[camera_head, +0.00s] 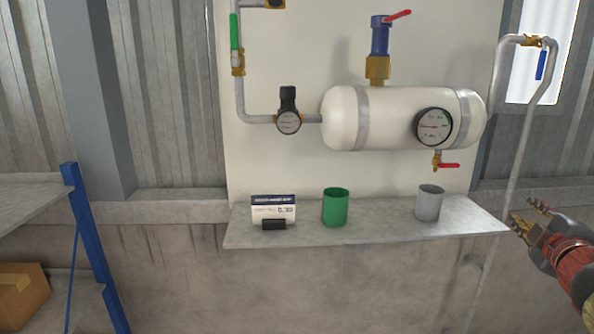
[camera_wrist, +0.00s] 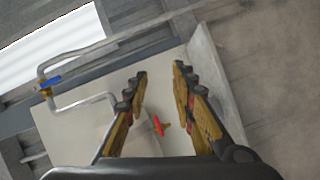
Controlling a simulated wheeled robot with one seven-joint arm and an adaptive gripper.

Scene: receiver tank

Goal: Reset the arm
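My gripper (camera_head: 528,221) is at the right edge of the head view, beside the right end of the shelf and apart from it. In the wrist view my gripper (camera_wrist: 160,84) has its two fingers spread with nothing between them. The white receiver tank (camera_head: 390,118) hangs on the wall panel to the left of my gripper. A small red-handled drain valve (camera_head: 446,165) is under the tank; its red handle (camera_wrist: 158,125) shows between and behind the fingers in the wrist view.
A shelf (camera_head: 380,232) holds a label stand (camera_head: 273,212), a green cup (camera_head: 335,207) and a grey cup (camera_head: 429,203). A pipe with a blue-handled valve (camera_head: 541,65) runs down close to my gripper. A blue rack (camera_head: 92,250) with a cardboard box (camera_head: 22,293) stands at left.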

